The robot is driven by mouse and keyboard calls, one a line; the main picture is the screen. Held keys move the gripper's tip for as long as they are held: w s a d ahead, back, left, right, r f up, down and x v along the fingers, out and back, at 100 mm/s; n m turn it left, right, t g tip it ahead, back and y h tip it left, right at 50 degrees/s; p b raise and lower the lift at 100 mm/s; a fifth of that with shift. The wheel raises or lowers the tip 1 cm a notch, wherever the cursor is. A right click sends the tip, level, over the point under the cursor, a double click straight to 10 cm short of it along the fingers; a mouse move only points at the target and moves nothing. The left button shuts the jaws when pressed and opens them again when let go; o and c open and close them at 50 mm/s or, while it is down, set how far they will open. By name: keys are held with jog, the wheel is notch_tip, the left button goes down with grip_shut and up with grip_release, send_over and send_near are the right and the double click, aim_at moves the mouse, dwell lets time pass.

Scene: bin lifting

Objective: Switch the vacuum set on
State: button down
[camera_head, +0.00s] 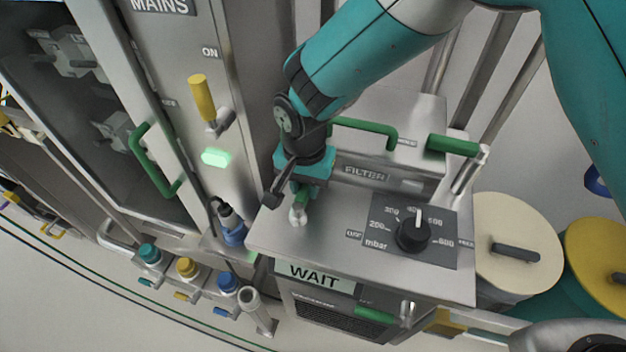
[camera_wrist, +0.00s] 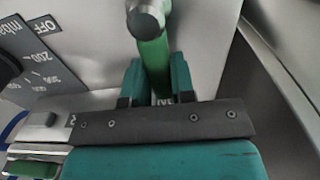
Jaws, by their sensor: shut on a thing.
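The vacuum set (camera_head: 320,240) is a grey metal cabinet with a sloped top panel. A green lever with a round metal end (camera_head: 299,210) stands at the panel's left side. My gripper (camera_head: 300,190) is shut on this green lever, which also shows in the wrist view (camera_wrist: 154,60) between my two teal fingers (camera_wrist: 154,85). The lever's metal end sticks out beyond the fingers. Its base and part of a label there are hidden by my gripper. A display (camera_head: 314,276) on the front reads WAIT. A black dial (camera_head: 413,235) is marked in mbar, its pointer near 400.
A mains cabinet (camera_head: 215,120) stands at the left, with a yellow lever (camera_head: 202,98) pointing up towards ON and a lit green lamp (camera_head: 215,157). A filter box (camera_head: 385,150) with green handles rises behind my gripper. Cream and yellow round lids stand at the right.

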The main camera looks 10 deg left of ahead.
jog(key=shift+w+a+r, duration=0.1)
jog(key=shift+w, duration=0.1)
jog(key=c, duration=1)
grip_release()
jog(key=shift+s, duration=0.1)
jog(key=shift+o, duration=0.2)
notch_tip(320, 180, up, 17)
jog(key=b, duration=0.1)
jog(key=shift+r+b, duration=0.15)
jog(key=shift+b, duration=0.15)
